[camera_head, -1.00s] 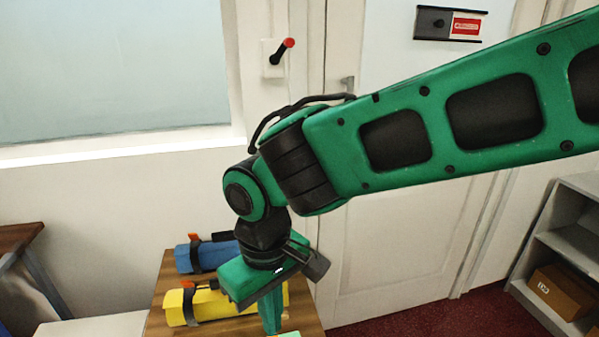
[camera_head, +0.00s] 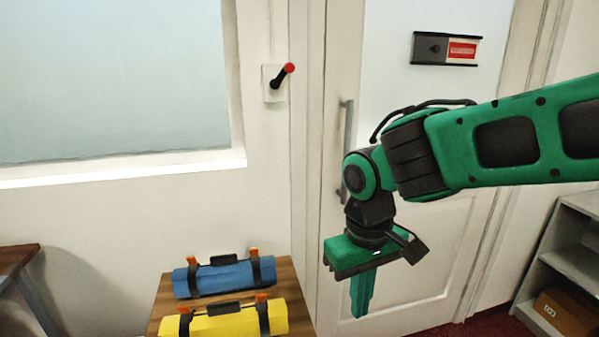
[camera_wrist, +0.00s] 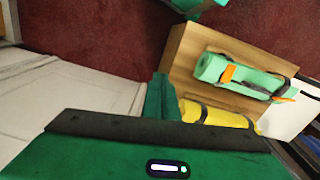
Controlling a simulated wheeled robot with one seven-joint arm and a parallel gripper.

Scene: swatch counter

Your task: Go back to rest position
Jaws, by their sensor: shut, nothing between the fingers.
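My green gripper (camera_head: 362,294) hangs pointing down in front of the white door in the head view, to the right of the wooden table. Its fingers are together with nothing between them. It also shows at the bottom of the wrist view (camera_wrist: 161,84), where its finger covers part of the view toward the table. It touches nothing that I can see.
The wooden table (camera_head: 158,318) bears a blue roll (camera_head: 222,278) and a yellow roll (camera_head: 210,326), both with black straps. A mint-green roll (camera_wrist: 245,77) lies on it in the wrist view. A white door (camera_head: 420,260) and grey shelf (camera_head: 575,262) stand right.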

